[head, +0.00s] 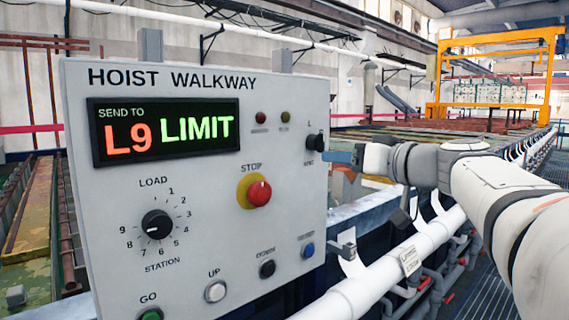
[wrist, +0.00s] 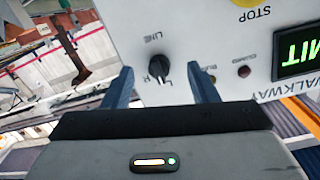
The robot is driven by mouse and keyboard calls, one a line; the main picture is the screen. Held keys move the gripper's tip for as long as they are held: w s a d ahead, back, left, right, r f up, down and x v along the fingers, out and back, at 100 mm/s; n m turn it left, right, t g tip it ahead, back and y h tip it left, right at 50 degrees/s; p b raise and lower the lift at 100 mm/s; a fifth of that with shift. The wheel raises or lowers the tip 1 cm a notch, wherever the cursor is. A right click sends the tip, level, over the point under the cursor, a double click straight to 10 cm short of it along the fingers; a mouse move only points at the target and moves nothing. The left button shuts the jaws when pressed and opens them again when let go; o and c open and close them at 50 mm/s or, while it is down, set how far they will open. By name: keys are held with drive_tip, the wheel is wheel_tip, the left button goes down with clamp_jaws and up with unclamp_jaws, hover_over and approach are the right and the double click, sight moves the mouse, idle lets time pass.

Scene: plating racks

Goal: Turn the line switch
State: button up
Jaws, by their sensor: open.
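The line switch (head: 315,142) is a small black knob at the right edge of the grey hoist walkway panel (head: 215,95). In the wrist view the knob (wrist: 159,64) sits under the label LINE, with L and R marks beside it; I cannot clearly tell which way it points. My gripper (head: 335,154) is at the panel's right edge, close to the knob. In the wrist view its two blue fingers (wrist: 160,72) are open, one on each side of the knob, with gaps to both. Contact with the panel cannot be told.
The display (head: 166,131) reads SEND TO L9 LIMIT. A red stop button (head: 259,193), the load station dial (head: 156,224) and several push buttons are on the panel. A white pipe (head: 400,262) runs below my arm. Tanks and an orange gantry (head: 437,75) stand behind.

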sight(324, 144)
drive_tip(key=shift+t, duration=0.5)
drive_tip(key=w+a, duration=0.1)
drive_tip(key=w, duration=0.1)
drive_tip(key=w+a+r, duration=0.1)
drive_tip(key=w, duration=0.1)
drive_tip(key=w+a+r+p, duration=0.1)
drive_tip(key=w, duration=0.2)
drive_tip(key=shift+a, duration=0.1)
drive_tip(key=shift+s, duration=0.1)
drive_tip(key=shift+c, duration=0.4)
